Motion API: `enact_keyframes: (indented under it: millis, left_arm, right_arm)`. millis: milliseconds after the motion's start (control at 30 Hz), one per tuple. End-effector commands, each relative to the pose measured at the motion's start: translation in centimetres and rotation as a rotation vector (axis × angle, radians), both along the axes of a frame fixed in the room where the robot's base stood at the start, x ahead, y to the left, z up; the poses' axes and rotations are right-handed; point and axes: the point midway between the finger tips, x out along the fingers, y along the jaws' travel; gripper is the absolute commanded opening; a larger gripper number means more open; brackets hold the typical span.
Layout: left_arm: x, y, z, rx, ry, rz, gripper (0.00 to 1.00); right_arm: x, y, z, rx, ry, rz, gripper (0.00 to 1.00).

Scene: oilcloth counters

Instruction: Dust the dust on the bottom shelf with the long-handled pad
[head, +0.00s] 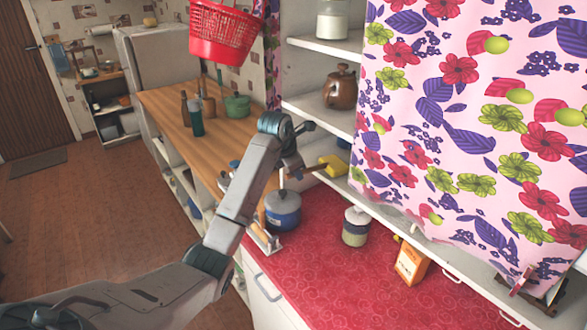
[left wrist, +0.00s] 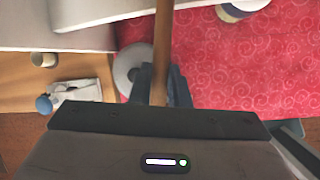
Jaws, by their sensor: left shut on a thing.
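My left gripper (head: 294,168) hangs over the counter beside the shelf unit. In the left wrist view the fingers (left wrist: 163,88) are shut on the brown handle (left wrist: 162,45) of the long-handled pad. The yellow pad (head: 333,166) shows in the head view at the bottom shelf (head: 338,182), near its left end. I cannot tell whether the pad touches the board. No dust can be made out; much of the bottom shelf is hidden behind the flowered curtain (head: 465,120). My right gripper is in neither view.
A blue pot (head: 283,210), a jar (head: 355,227) and an orange box (head: 411,263) stand on the red counter (head: 320,255) below the shelf. A brown teapot (head: 340,88) and a white jar (head: 332,20) stand on higher shelves. A red basket (head: 222,35) hangs at back.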

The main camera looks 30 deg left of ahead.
Motion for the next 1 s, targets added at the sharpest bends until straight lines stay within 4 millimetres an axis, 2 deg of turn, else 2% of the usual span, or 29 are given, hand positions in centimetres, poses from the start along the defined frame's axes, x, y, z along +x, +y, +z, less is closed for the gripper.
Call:
enact_keyframes:
  millis: [267, 1000]
  left_arm:
    - [-0.5, -1.2, 0.1, 0.000, 0.001, -0.001, 0.00]
    - [0.7, 1.8, -0.2, 0.000, 0.002, 0.000, 0.00]
  right_arm:
    - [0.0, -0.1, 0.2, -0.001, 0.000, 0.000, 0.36]
    - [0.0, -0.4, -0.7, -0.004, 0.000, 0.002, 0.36]
